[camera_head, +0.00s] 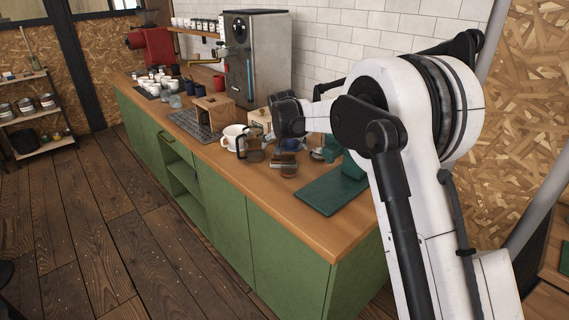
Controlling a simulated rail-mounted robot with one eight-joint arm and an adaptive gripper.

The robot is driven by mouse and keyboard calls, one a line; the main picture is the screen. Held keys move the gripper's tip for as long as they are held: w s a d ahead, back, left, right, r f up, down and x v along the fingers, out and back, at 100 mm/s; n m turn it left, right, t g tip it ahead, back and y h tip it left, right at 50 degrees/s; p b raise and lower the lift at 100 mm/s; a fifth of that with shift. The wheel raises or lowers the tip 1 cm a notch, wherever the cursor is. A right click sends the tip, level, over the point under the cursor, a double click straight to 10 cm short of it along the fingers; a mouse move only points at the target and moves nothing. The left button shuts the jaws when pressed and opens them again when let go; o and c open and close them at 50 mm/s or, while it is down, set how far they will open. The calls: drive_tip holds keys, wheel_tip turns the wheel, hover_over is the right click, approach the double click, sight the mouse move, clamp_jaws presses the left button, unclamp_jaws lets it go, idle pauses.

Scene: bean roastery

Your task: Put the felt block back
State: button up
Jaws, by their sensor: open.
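My gripper (288,117) shows as a dark shape at the end of my white and black arm, above the back of the wooden counter (230,172). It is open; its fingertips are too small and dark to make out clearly. A small dark brown block with a pale band (284,160) lies on the counter below my gripper, apart from it. It may be the felt block, but I cannot tell for sure. A dark green mat (325,192) lies at the counter's near right end. A dark green object (351,166) stands at its back, partly hidden by my arm.
A white mug (232,136) and a glass jug (250,150) stand close left of the brown block. The counter's front strip is clear.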

drive_tip(key=x, duration=0.5)
drive_tip(key=shift+a+x, duration=0.15)
drive_tip(key=shift+x, duration=1.15)
drive_tip(key=shift+a+x, duration=0.15)
drive_tip(key=shift+x, duration=1.15)
drive_tip(key=shift+w+r, duration=0.1)
drive_tip(key=shift+r, duration=0.05)
drive_tip(key=c, duration=1.3)
drive_tip(key=shift+r, duration=0.1)
